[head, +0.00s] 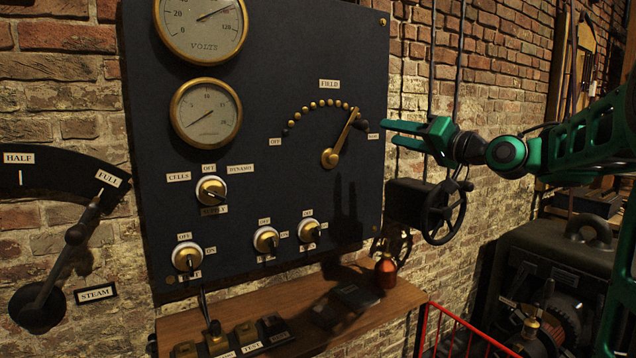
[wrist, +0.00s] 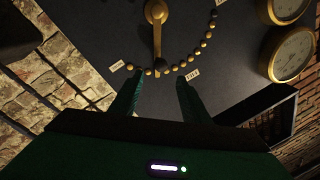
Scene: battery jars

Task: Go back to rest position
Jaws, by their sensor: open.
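My gripper (head: 408,134) is open and empty, to the right of the dark control panel (head: 270,200) and apart from it as far as the head view shows. The brass FIELD lever (head: 341,138) points up and right, toward the end of its arc of studs near the right-hand label. In the wrist view, the two green fingers (wrist: 156,95) are spread, with the lever (wrist: 157,30) and its studs seen beyond them. No object lies between the fingers.
A black handwheel (head: 444,212) sits just below my gripper. A wooden shelf (head: 400,297) with a dark box and an orange-brown bottle (head: 386,272) runs under the panel. A red rail (head: 470,328) and a dark machine (head: 560,260) stand at the lower right. Brick wall is behind.

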